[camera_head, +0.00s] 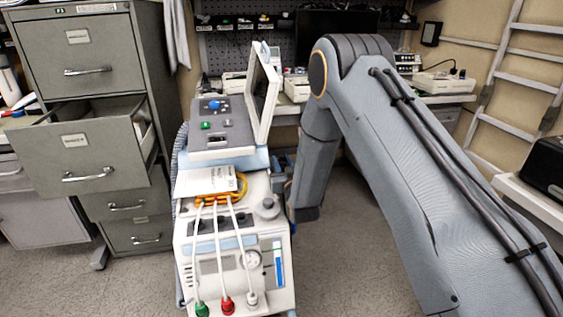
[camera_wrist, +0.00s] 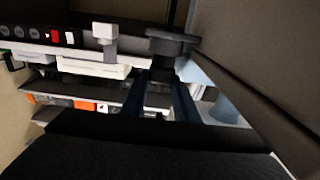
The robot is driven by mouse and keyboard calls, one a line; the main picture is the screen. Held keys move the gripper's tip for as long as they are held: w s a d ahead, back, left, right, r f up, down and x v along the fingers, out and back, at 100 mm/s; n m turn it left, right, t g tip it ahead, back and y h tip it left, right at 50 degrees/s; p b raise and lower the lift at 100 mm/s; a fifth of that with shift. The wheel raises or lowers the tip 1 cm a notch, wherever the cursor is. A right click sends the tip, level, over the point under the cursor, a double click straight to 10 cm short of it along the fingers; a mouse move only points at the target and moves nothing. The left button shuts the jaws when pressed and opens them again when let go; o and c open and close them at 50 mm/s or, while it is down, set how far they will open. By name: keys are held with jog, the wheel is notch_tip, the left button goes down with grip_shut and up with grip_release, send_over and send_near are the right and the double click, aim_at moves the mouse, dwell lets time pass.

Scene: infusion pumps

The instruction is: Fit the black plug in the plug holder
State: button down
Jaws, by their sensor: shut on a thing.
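My gripper (camera_wrist: 164,82) shows in the wrist view as two dark fingers, shut on the black plug (camera_wrist: 172,42) near their tips. The plug has a wide, flat dark top. To its left, a white block-shaped piece (camera_wrist: 105,35) stands up from a pale ledge. I cannot tell surely whether this ledge is the plug holder, nor whether the plug touches it. In the head view my arm reaches down behind the right side of the medical cart (camera_head: 235,250); the gripper and the plug are hidden there.
A panel with red, white and black round marks (camera_wrist: 45,35) lies left in the wrist view. The cart carries a tilted screen (camera_head: 262,90) and white cables with green and red ends. A filing cabinet (camera_head: 85,100) with an open drawer stands left. Floor is clear between cart and arm.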

jog(key=shift+f+b, duration=0.35)
jog(key=shift+f, duration=0.3)
jog(key=c, duration=1.3)
grip_release()
